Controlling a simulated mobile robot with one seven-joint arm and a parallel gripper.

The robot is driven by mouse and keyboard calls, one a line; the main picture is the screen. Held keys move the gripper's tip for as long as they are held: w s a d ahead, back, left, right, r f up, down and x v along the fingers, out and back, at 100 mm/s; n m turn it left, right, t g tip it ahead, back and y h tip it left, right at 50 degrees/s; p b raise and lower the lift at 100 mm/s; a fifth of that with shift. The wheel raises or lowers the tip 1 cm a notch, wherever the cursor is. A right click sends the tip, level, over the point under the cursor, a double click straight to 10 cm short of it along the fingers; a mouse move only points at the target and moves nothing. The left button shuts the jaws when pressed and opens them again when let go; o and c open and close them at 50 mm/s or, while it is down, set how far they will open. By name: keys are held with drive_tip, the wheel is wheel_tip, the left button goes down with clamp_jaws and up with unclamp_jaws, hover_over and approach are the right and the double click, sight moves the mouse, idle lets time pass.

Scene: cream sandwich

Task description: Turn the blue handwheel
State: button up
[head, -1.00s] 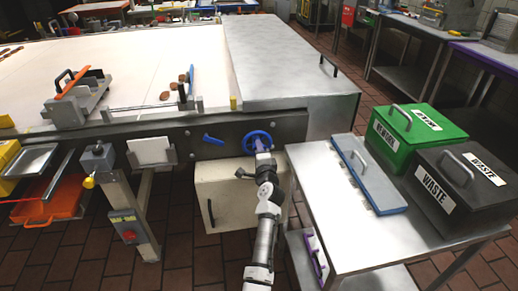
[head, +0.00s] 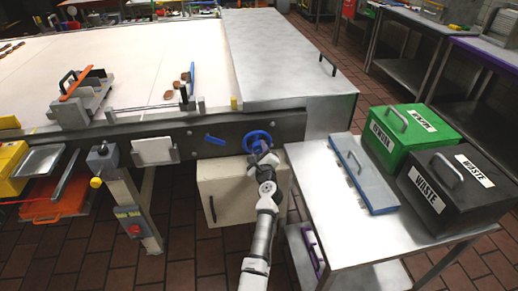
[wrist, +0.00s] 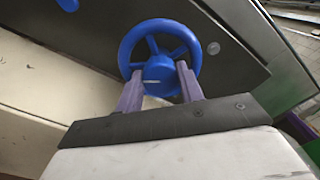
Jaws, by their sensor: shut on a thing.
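The blue handwheel (head: 257,137) is mounted on the dark side rail of the conveyor, near its right end. In the wrist view the handwheel (wrist: 152,33) shows its round rim, spokes and a hub with a pale mark. My gripper (wrist: 163,78) has its two purple fingers at the lower part of the wheel, one on each side of the hub. It is shut on the handwheel. In the head view my gripper (head: 262,152) meets the lower part of the wheel, and the exact contact is too small to tell.
A blue lever (head: 214,140) is on the rail (head: 180,145) left of the wheel. A cream box (head: 225,195) hangs below. A steel table (head: 345,220) with green (head: 404,150) and black (head: 440,205) bins stands close on the right.

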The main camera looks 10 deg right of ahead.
drive_tip(key=shift+f+m, duration=0.1)
drive_tip(key=shift+m, duration=0.3)
drive_tip(key=o, duration=1)
drive_tip(key=s, duration=1.4)
